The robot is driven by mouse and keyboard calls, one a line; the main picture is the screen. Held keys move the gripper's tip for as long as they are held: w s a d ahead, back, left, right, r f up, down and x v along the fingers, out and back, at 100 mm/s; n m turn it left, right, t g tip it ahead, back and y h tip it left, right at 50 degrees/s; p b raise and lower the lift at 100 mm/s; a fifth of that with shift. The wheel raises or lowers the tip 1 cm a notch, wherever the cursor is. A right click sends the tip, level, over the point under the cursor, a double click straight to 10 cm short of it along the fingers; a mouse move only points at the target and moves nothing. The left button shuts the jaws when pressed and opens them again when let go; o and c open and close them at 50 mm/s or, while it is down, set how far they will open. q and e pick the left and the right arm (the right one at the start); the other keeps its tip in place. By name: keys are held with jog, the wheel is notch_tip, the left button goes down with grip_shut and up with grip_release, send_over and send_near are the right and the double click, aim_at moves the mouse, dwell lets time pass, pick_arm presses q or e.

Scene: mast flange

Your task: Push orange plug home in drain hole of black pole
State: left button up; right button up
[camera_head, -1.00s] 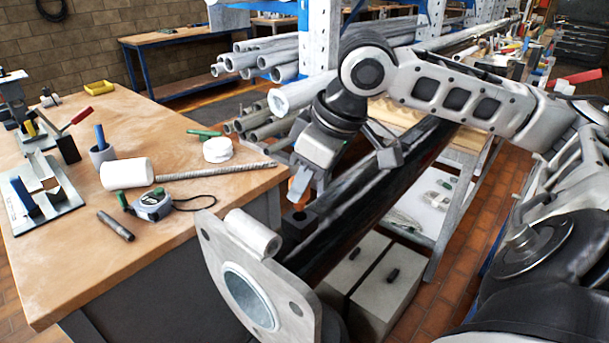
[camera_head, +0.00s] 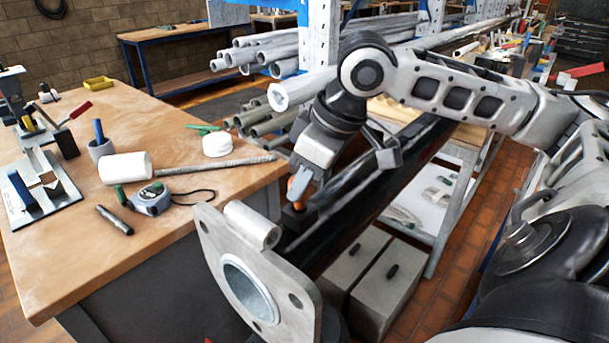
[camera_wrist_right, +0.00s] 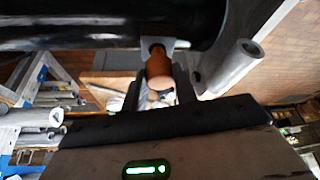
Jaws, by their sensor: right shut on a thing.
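The black pole (camera_head: 375,205) runs from the grey flange at the front toward the back right. The orange plug (camera_head: 297,188) is between the fingers of my right gripper (camera_head: 300,186), at the pole's near end, close above a dark block on the pole. In the right wrist view the plug (camera_wrist_right: 159,70) points to the black pole (camera_wrist_right: 100,22); its tip is at or very near the surface. The drain hole is hidden by the plug and fingers, so I cannot tell how deep the plug sits. My left gripper is not in view.
The grey flange plate (camera_head: 215,240) with a short tube stands in front of the pole end. A wooden bench (camera_head: 75,270) at left carries a tape measure (camera_head: 152,198), a white roll and a threaded rod. Two grey blocks (camera_head: 385,290) stand below the pole.

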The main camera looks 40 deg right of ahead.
jog(key=shift+f+b, duration=0.35)
jog(key=shift+f, duration=0.2)
jog(key=shift+f, duration=0.35)
jog(key=shift+f+b, duration=0.3)
jog(key=shift+b, duration=0.15)
jog(key=o, duration=1)
